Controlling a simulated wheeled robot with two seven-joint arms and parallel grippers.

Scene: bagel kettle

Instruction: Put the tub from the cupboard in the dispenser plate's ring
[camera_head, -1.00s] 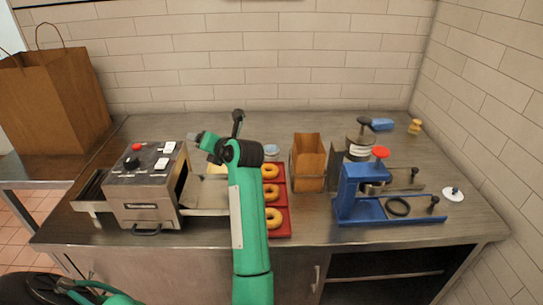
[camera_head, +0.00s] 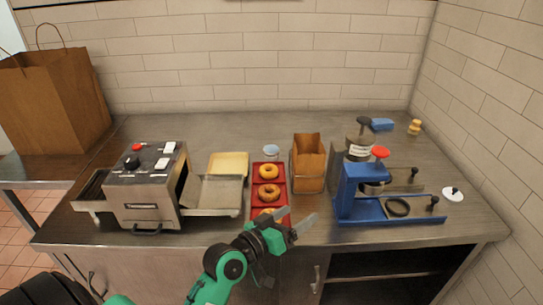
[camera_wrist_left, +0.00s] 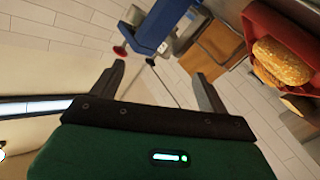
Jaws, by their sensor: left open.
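No tub can be made out in the cupboard (camera_head: 390,264), whose open, dark shelf space lies under the counter at the right. The dispenser (camera_head: 346,190) is a blue stand on the right of the counter. Its blue plate (camera_head: 365,212) carries a dark ring (camera_head: 397,207) that looks empty. My left gripper (camera_head: 303,226) is at the counter's front edge, left of the dispenser and by the red tray. In the left wrist view my left gripper (camera_wrist_left: 162,82) is open with nothing between its fingers; the blue dispenser (camera_wrist_left: 160,25) shows beyond. My right gripper is not in view.
A red tray (camera_head: 254,190) of bagels lies mid-counter, with a paper bag (camera_head: 308,160) right of it. A toaster-like machine (camera_head: 145,195) stands left. A grey canister (camera_head: 358,145) stands behind the dispenser. A cupboard door handle (camera_head: 316,278) sits left of the open shelf.

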